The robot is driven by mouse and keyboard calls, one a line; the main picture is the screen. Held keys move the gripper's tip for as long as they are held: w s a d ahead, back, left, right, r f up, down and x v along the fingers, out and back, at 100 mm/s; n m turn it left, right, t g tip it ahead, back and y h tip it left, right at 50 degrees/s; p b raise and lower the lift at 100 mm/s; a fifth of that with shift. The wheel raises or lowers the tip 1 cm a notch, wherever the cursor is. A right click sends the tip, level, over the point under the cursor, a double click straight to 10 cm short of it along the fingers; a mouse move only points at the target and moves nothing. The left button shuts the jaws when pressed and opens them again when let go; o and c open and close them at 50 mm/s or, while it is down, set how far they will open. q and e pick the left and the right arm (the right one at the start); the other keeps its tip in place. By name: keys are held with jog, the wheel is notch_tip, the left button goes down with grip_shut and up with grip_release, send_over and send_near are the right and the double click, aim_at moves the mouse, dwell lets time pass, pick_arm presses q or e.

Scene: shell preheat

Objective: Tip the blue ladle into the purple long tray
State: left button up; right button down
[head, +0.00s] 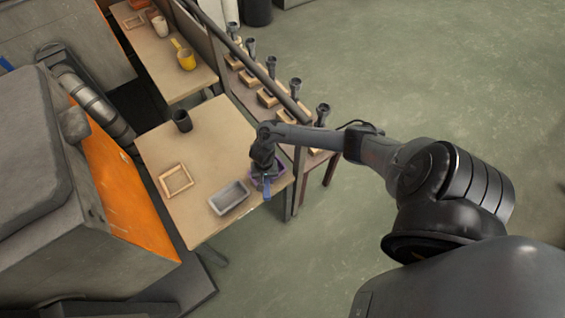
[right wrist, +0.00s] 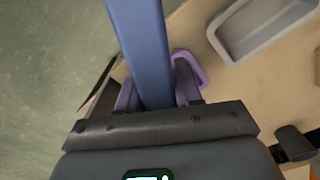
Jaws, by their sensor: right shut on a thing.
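My right gripper (head: 264,171) is shut on the blue ladle (head: 267,188), low over the front right corner of the near table. In the right wrist view the ladle's long blue handle (right wrist: 142,50) runs up between the fingers; its bowl cannot be made out. The purple long tray (head: 282,171) lies on the table right by the gripper, mostly hidden behind it. Its rounded rim (right wrist: 203,72) also shows in the right wrist view. Whether the ladle touches the tray cannot be told. My left gripper is not in view.
A grey tray (head: 229,197) lies just left of the gripper, with a tan wooden frame (head: 175,180) farther left. A dark cup (head: 182,121) stands at the table's back. A dark rail (head: 245,65) runs along the right side.

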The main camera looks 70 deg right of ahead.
jog(key=w+a+t+b, duration=0.1)
jog(key=b, duration=0.1)
jog(key=w+a+f+t+y+b, duration=0.1)
jog(key=b, duration=0.2)
jog(key=w+a+f+t+y+b, duration=0.1)
jog(key=b, duration=0.2)
jog(key=shift+w+a+t, duration=0.25)
jog(key=shift+a+t, duration=0.05)
jog(key=shift+t, duration=0.1)
dwell(2.2)
jog(key=shift+w, duration=0.1)
jog(key=shift+a, duration=0.1)
dwell(0.3)
